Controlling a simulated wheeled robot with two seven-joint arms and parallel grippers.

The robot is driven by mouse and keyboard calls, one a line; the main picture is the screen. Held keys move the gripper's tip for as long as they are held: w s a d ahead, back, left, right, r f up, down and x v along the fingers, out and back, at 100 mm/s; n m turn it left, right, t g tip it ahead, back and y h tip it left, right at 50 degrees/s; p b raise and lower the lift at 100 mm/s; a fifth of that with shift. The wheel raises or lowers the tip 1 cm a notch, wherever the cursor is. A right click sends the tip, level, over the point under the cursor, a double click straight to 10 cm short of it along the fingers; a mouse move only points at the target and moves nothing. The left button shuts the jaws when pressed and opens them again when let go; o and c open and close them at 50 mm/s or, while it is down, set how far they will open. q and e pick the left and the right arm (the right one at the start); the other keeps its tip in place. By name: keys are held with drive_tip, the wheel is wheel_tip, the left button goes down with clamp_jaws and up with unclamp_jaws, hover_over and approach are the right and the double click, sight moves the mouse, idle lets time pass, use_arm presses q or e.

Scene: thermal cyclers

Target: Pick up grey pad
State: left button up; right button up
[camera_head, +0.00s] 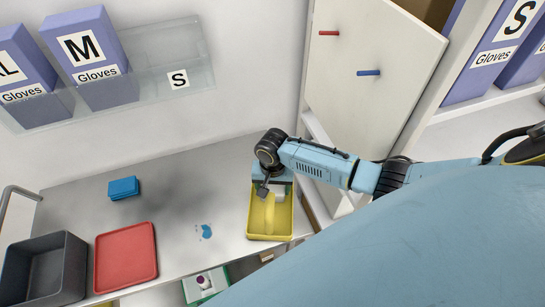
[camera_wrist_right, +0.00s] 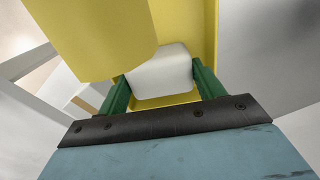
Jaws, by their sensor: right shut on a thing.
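The grey pad (camera_wrist_right: 160,72) is a pale, soft-edged block in the right wrist view. It sits between the two green fingers of my right gripper (camera_head: 271,188), which is shut on it. In the head view a pale part of the pad (camera_head: 281,188) shows beside the gripper; the rest is hidden. My left gripper is not in view.
On the grey bench (camera_head: 190,175) lie a blue block stack (camera_head: 123,188), a blue spill (camera_head: 206,231), a red tray (camera_head: 126,258) and a dark grey bin (camera_head: 44,268). A cabinet (camera_head: 372,75) stands right of the bench.

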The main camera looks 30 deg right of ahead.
sight(273, 188)
wheel_tip(273, 188, up, 10)
drive_tip(key=shift+p, duration=0.3)
